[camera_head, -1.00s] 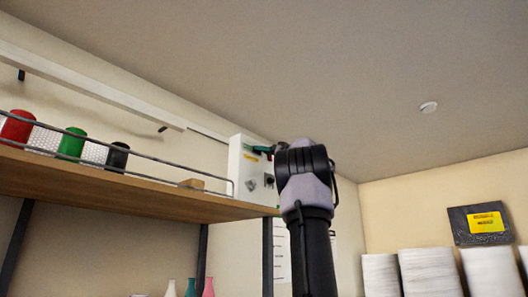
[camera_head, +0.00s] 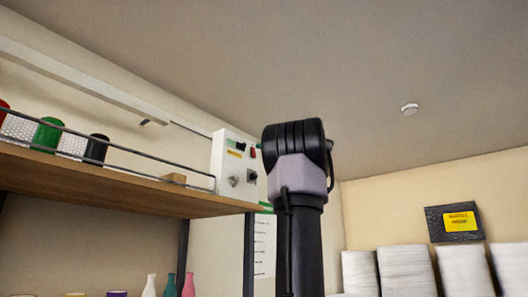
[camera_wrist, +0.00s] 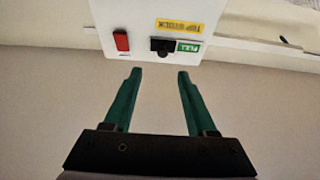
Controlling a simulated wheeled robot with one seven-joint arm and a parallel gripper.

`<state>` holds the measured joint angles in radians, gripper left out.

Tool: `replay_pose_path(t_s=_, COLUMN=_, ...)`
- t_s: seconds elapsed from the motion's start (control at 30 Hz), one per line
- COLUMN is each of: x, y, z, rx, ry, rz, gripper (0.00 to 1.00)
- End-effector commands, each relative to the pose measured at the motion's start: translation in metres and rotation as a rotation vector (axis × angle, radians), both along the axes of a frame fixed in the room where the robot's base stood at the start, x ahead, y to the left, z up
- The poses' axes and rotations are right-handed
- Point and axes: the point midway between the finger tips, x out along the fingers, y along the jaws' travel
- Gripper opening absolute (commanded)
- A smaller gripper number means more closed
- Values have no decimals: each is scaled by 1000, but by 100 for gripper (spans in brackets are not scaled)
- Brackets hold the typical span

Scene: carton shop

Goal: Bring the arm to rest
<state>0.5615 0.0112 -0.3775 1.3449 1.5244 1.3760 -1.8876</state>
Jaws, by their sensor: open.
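My arm rises at the middle of the head view, its dark and grey wrist (camera_head: 300,170) standing in front of the wall. The fingers do not show clearly there. In the wrist view my gripper (camera_wrist: 159,75) has its two green fingers spread apart with nothing between them. Their tips are close to the edge of a white control box (camera_wrist: 140,42), which appears upside down. I cannot tell the exact gap. The box carries a red switch (camera_wrist: 121,40), a black switch (camera_wrist: 163,45), a green label (camera_wrist: 189,47) and a yellow label (camera_wrist: 180,25).
The control box (camera_head: 222,165) also shows in the head view, at the end of a wooden shelf (camera_head: 110,185) with a rail. Green (camera_head: 47,134) and black (camera_head: 96,149) containers stand on it. White stacks (camera_head: 407,270) stand at right. The space below the ceiling is clear.

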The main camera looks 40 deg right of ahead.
Motion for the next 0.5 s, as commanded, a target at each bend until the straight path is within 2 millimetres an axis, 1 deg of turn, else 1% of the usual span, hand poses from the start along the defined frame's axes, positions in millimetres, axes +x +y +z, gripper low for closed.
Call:
replay_pose_path(t_s=0.27, x=0, y=0, z=0, rx=0, ry=0, rz=0, gripper=57)
replay_pose_path(t_s=0.33, x=1, y=3, z=-2, rx=7, ry=9, rz=6, gripper=57)
replay_pose_path(t_s=0.37, x=2, y=6, z=-5, rx=14, ry=22, rz=13, gripper=57)
replay_pose_path(t_s=0.43, x=5, y=21, z=-18, rx=49, ry=75, rz=40, gripper=57)
replay_pose_path(t_s=0.47, x=7, y=30, z=-27, rx=72, ry=112, rz=58, gripper=57)
replay_pose_path(t_s=0.5, x=9, y=46, z=-41, rx=105, ry=170, rz=84, gripper=57)
